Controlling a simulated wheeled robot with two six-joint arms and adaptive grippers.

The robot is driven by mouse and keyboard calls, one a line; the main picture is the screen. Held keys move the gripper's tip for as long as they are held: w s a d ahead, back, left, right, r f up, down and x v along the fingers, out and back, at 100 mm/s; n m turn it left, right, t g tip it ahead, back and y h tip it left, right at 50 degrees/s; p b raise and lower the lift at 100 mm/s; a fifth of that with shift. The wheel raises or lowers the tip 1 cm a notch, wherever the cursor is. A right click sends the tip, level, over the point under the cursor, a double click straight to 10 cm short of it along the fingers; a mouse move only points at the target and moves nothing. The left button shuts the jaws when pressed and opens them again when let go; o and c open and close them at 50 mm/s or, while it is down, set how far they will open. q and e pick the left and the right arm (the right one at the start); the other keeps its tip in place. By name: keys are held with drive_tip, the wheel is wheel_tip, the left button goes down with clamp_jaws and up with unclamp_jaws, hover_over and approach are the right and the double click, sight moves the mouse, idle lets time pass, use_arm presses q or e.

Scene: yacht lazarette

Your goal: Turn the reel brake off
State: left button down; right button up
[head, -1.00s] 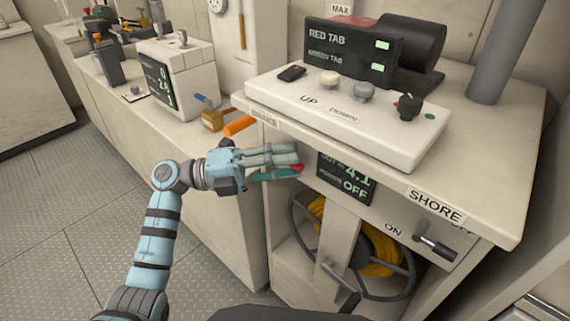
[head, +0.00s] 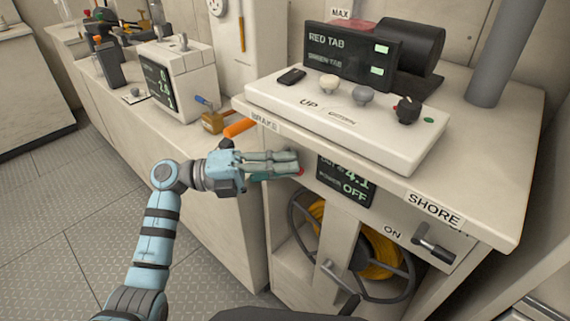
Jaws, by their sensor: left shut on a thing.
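My left gripper (head: 285,166) is at the front face of the reel cabinet, below the BRAKE label (head: 265,121). It is shut on the reel brake lever, which is mostly hidden by the fingers; only a small red end (head: 299,170) shows at the fingertips. The reel (head: 383,268), with yellow cable and a dark rim, sits in the open bay below. A display (head: 345,181) right of the fingers reads 4.1 and OFF. My right gripper is not in view.
The SHORE switch (head: 434,245) is at the lower right, near ON. A white control panel (head: 340,118) with knobs lies on top. The floor at left is clear.

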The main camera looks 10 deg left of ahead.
use_arm(q)
drive_tip(key=shift+w+a+f+m+y+p, duration=0.1)
drive_tip(key=shift+f+m+y+p, duration=0.15)
drive_tip(key=shift+m+y+p, duration=0.45)
drive_tip(key=shift+a+f+m+y+p, duration=0.1)
drive_tip(key=shift+f+m+y+p, duration=0.15)
drive_tip(key=shift+m+y+p, duration=0.5)
drive_tip(key=shift+w+a+f+m+y+p, duration=0.1)
drive_tip(key=shift+f+m+y+p, duration=0.2)
drive_tip(key=shift+m+y, duration=0.4)
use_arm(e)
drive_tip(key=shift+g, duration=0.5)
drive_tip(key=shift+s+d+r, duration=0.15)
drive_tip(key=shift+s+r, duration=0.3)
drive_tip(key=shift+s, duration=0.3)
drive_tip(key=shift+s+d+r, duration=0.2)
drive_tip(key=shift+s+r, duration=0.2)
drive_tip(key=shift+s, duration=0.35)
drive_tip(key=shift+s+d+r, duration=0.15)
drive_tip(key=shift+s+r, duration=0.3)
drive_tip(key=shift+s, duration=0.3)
use_arm(q)
drive_tip(key=c, duration=1.6)
unclamp_jaws()
drive_tip(key=v, duration=1.2)
drive_tip(key=shift+s+d+r, duration=0.1)
drive_tip(key=shift+s+r, duration=0.05)
drive_tip(key=shift+r, duration=0.1)
